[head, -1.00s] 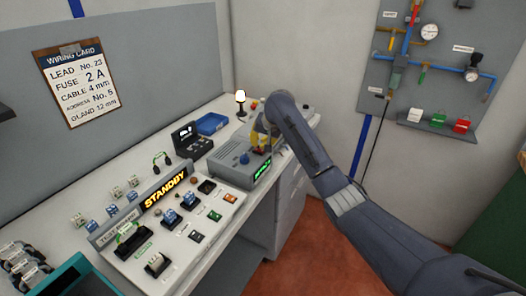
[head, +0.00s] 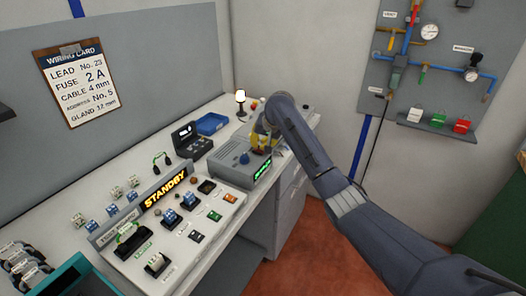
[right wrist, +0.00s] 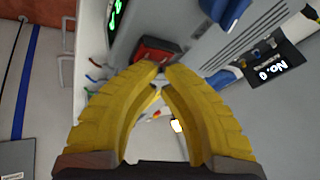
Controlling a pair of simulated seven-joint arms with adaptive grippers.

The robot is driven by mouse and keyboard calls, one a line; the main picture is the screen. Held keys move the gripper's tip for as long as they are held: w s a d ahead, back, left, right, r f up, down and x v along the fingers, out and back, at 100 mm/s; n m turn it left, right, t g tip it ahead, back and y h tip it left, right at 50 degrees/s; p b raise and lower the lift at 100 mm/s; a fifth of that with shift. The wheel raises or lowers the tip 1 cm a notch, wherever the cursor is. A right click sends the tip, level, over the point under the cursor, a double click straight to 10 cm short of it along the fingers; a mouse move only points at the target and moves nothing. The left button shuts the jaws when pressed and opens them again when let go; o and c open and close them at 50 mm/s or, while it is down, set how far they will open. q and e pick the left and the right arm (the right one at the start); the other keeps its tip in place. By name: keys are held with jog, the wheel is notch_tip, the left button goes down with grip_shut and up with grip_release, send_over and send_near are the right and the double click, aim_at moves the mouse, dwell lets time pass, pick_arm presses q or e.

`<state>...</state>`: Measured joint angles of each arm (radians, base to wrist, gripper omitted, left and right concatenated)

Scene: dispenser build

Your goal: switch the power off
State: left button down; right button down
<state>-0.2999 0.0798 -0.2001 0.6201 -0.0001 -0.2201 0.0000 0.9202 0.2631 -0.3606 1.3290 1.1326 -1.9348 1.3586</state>
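The green display (right wrist: 115,14) also shows there. My left gripper is out of view.
A test board with a lit STANDBY sign (head: 166,188) stands left of the power unit. A dark meter (head: 187,137), a blue tray (head: 212,123) and a small lamp (head: 240,99) are behind it. A wiring card (head: 76,86) hangs on the wall.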

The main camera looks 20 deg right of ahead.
jog(key=shift+r, duration=0.15)
dwell(0.3)
jog(key=shift+w+r, duration=0.1)
jog(key=shift+r, duration=0.5)
jog(key=shift+w+a+r, duration=0.1)
jog(key=shift+a+r, duration=0.05)
jog(key=shift+r, duration=1.1)
jog(key=shift+w+a+r, duration=0.1)
jog(key=shift+r, duration=1.1)
